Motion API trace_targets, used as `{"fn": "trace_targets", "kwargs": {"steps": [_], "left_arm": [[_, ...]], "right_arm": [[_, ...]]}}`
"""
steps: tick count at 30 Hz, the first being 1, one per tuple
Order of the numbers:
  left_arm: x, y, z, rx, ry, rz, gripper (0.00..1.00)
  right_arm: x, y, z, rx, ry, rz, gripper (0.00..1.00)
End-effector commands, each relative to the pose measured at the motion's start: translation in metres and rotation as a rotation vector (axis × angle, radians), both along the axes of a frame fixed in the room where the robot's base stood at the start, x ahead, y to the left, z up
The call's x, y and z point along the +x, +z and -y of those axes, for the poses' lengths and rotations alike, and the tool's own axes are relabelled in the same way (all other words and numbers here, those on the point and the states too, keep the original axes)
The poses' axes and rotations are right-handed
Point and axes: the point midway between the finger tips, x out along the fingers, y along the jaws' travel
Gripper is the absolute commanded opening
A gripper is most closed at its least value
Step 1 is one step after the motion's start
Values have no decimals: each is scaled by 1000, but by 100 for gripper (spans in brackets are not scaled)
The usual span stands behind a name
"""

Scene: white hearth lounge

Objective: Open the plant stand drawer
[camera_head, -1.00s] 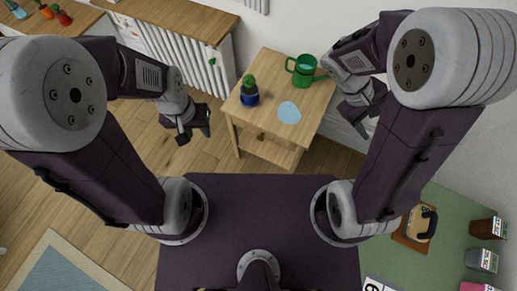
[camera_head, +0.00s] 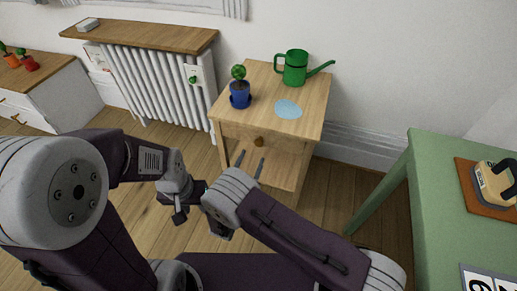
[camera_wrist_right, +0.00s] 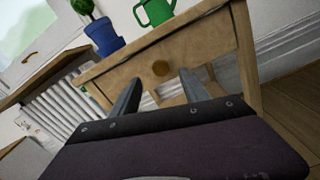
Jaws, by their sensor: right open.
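The wooden plant stand (camera_head: 312,112) stands against the wall, and its drawer front (camera_head: 285,143) looks shut. A round brown knob (camera_head: 258,141) sits at the middle of the drawer front; it also shows in the right wrist view (camera_wrist_right: 160,68). My right gripper (camera_head: 250,160) is open and empty, its two fingers pointing at the drawer front. In the wrist view the knob appears between the fingertips, just beyond them, with nothing gripped. My left gripper (camera_head: 197,215) is low to the left, away from the stand and partly hidden by my right arm; its jaws are unclear.
On the stand top are a potted plant in a blue pot (camera_head: 240,95), a green watering can (camera_head: 295,67) and a light blue patch (camera_head: 288,109). A radiator (camera_head: 150,80) stands to the left. A green table (camera_head: 425,170) stands to the right. Floor shows between them.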

Motion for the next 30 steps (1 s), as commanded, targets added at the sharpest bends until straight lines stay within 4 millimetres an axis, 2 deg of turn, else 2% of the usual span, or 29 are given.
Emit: {"fn": "trace_targets", "kwargs": {"steps": [6, 10, 15, 21, 22, 23, 27, 28, 30], "left_arm": [[0, -21, 0, 0, 0, -1, 36], [0, -28, 0, 0, 0, -1, 36], [0, -30, 0, 0, 0, -1, 36], [0, -30, 0, 0, 0, -1, 36], [0, -30, 0, 0, 0, -1, 36], [0, -30, 0, 0, 0, -1, 36], [0, -30, 0, 0, 0, -1, 36], [0, -30, 0, 0, 0, -1, 36], [0, -30, 0, 0, 0, -1, 36]], "right_arm": [[44, -4, 17, 3, -6, 1, 53], [65, -3, 23, 3, -5, 2, 53], [77, -1, 26, 0, -3, 0, 53], [77, 0, 26, 0, -2, 0, 53], [77, 0, 26, 0, -2, 0, 51], [77, 0, 26, 0, -2, 0, 42], [77, 0, 26, 0, -2, 0, 3], [77, 0, 26, 0, -2, 0, 0], [77, 0, 26, 0, -2, 0, 0]]}}
